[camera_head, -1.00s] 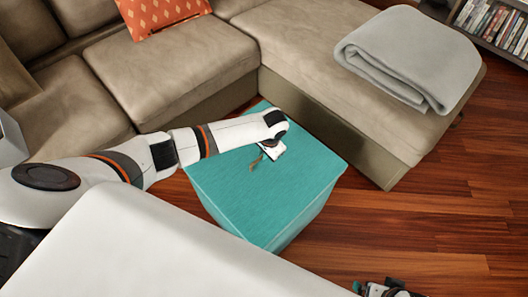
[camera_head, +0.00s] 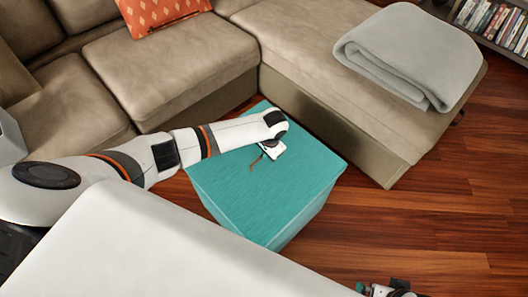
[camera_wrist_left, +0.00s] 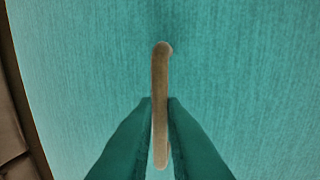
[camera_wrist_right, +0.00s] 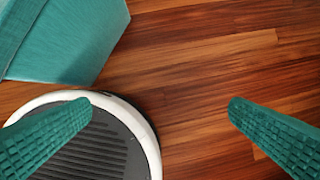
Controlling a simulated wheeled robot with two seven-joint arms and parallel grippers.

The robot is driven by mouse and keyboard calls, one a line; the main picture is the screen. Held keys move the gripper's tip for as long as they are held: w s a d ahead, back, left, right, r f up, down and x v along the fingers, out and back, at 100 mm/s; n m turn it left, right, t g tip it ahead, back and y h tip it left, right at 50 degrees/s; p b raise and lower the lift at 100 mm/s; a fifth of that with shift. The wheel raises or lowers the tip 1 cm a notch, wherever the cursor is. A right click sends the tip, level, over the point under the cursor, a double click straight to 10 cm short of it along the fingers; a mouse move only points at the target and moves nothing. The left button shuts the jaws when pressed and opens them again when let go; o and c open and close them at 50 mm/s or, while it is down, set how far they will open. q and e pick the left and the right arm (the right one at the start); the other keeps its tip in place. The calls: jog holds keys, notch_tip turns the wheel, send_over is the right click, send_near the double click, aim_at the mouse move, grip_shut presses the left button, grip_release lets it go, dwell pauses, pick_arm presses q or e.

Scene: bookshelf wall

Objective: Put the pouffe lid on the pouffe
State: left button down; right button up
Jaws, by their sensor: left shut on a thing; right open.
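The teal pouffe (camera_head: 283,238) is a box standing on the wood floor beside the sofa. Its teal top, the pouffe lid (camera_head: 300,165), lies over it, and I see no clear gap between the two. A tan strap handle (camera_wrist_left: 160,100) rises from the lid in the left wrist view. My left gripper (camera_wrist_left: 160,108) is shut on this handle, above the lid's middle. My right gripper (camera_wrist_right: 160,108) is open and empty above the floor. Its hand shows only partly at the bottom edge of the head view. The pouffe's far and lower sides are mostly hidden.
A beige sofa (camera_head: 170,75) wraps behind and to the right of the pouffe, with a folded grey blanket (camera_head: 405,55) and an orange cushion (camera_head: 160,12) on it. A bookshelf (camera_head: 500,25) stands at top right. Wood floor (camera_head: 440,200) is free at the right.

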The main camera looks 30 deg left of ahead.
aim_at(268, 165)
pick_arm(q)
jog(key=shift+w+r, duration=0.1)
jog(key=shift+r, duration=0.05)
jog(key=c, duration=1.4)
grip_release()
jog(key=shift+s, duration=0.2)
notch_tip(268, 165, up, 12)
jog(key=d+p, duration=0.2)
jog(key=p, duration=0.2)
jog(key=shift+s, duration=0.3)
pick_arm(e)
notch_tip(268, 165, down, 14)
jog(key=s, duration=0.2)
jog(key=shift+s+g, duration=0.2)
jog(key=shift+g, duration=0.1)
pick_arm(q)
jog(key=shift+d+f, duration=0.1)
jog(key=shift+f, duration=0.1)
